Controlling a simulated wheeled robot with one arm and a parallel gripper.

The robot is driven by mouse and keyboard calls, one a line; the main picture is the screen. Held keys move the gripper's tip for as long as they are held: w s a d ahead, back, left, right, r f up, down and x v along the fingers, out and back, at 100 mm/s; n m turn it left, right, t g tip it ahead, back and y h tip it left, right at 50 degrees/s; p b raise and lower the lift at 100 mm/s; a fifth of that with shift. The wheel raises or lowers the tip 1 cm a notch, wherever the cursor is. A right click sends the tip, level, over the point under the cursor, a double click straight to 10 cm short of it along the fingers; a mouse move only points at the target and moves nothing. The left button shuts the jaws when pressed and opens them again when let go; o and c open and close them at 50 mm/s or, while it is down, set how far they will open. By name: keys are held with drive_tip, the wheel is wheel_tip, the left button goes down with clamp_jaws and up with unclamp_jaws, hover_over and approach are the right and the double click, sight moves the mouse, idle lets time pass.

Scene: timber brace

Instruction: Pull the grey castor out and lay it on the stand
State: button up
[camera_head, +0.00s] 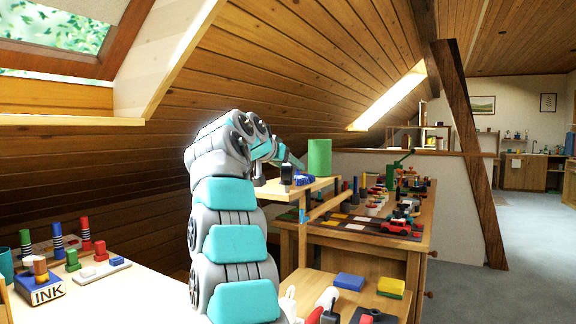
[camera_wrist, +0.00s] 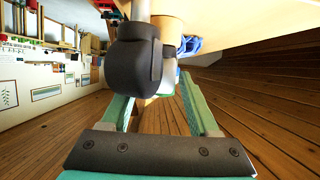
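A dark grey castor (camera_wrist: 132,62) fills the upper middle of the wrist view, with a pale stem (camera_wrist: 141,10) above it. In the head view a small dark shape, probably the castor (camera_head: 286,174), is beside the wooden shelf. My gripper (camera_wrist: 160,95) has its two teal fingers apart. I cannot tell which thing is the stand.
A crowded bench (camera_head: 425,215) is to the right. A lower table holds a blue block (camera_head: 349,281) and a yellow block (camera_head: 391,287). The sloped timber ceiling is close behind my arm.

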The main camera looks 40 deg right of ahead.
clamp_jaws()
drive_tip(key=shift+c, duration=2.3)
unclamp_jaws()
clamp_jaws()
drive_tip(key=shift+r, duration=0.1)
